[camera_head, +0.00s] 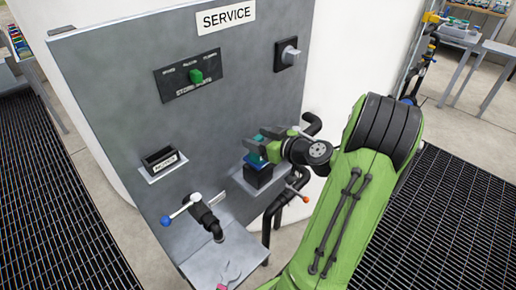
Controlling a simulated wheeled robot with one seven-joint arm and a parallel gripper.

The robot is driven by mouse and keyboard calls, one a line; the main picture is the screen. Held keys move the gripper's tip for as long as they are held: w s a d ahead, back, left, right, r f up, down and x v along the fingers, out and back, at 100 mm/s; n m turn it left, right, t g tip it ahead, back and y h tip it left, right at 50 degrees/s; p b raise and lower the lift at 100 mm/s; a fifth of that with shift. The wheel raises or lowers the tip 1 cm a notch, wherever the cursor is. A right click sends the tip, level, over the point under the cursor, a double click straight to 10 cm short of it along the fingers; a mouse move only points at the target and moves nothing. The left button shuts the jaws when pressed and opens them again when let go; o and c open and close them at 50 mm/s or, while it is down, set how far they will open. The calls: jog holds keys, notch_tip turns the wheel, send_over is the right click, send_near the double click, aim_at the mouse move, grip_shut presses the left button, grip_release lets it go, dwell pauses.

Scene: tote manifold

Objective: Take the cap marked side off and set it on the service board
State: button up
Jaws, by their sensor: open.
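The service board (125,100) is a grey upright panel with a SERVICE sign at its top. My gripper (261,144) is open in front of the board's right part. A small blue-teal piece (255,161) shows just below its fingers, on top of a black block (258,176) on a small ledge. The fingers partly hide this piece, and I cannot tell whether they touch it. I cannot read any "side" marking, so I cannot tell which part is the cap.
A blue-handled valve (208,214) projects above a lower shelf (217,257). An orange-handled valve (297,190) sits on the right pipe. A labelled black holder (163,160), green switch (196,77) and grey knob (289,53) are on the board. A pinkish item (230,274) is at the bottom.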

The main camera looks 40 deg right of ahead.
jog(key=shift+w+f, duration=0.1)
jog(key=shift+w, duration=0.25)
jog(key=shift+s, duration=0.15)
jog(key=shift+c, duration=0.2)
jog(key=c, duration=1.1)
notch_tip(320, 180, up, 10)
jog(key=p, duration=0.2)
jog(key=shift+p, duration=0.3)
